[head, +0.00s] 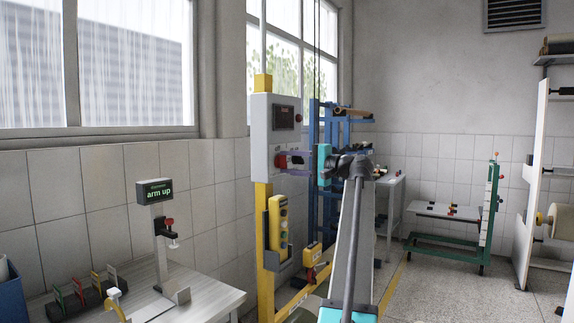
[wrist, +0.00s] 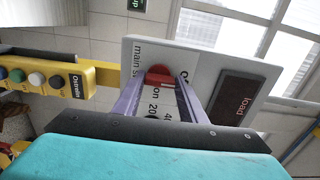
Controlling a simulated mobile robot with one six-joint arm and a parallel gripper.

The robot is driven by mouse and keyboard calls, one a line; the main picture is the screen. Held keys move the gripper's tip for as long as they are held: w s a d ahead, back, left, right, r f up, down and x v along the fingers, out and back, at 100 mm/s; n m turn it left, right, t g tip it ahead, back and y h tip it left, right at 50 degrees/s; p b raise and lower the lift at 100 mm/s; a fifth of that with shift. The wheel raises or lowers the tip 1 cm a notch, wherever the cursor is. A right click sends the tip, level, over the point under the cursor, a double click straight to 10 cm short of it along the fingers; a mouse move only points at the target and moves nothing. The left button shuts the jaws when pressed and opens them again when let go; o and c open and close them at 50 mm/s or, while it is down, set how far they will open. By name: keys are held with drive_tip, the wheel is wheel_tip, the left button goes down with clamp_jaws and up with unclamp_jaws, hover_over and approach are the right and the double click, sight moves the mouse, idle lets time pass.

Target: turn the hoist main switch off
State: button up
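The hoist main switch is a red knob (head: 282,161) on the front of a grey control box (head: 262,130) on a yellow post. In the wrist view the red knob (wrist: 160,74) lies between the tips of my gripper's two purple fingers, beside printed lettering that includes "on" and "main s". My gripper (head: 290,160) reaches the box from the right in the head view; in the wrist view its fingertips (wrist: 162,80) flank the knob closely. I cannot tell whether they press on it. The fingers hide part of the knob and lettering.
A dark "load" display (wrist: 237,100) is on the same box. A yellow pendant with buttons (head: 278,225) hangs below the box. A bench (head: 210,300) with an "arm up" display (head: 155,191) stands at left.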

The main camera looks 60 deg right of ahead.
drive_tip(key=o, duration=0.4)
drive_tip(key=shift+a, duration=0.1)
drive_tip(key=shift+o, duration=0.2)
drive_tip(key=s+b, duration=0.1)
drive_tip(key=s, duration=1.2)
drive_tip(key=shift+s+b, duration=0.35)
drive_tip(key=shift+s, duration=0.05)
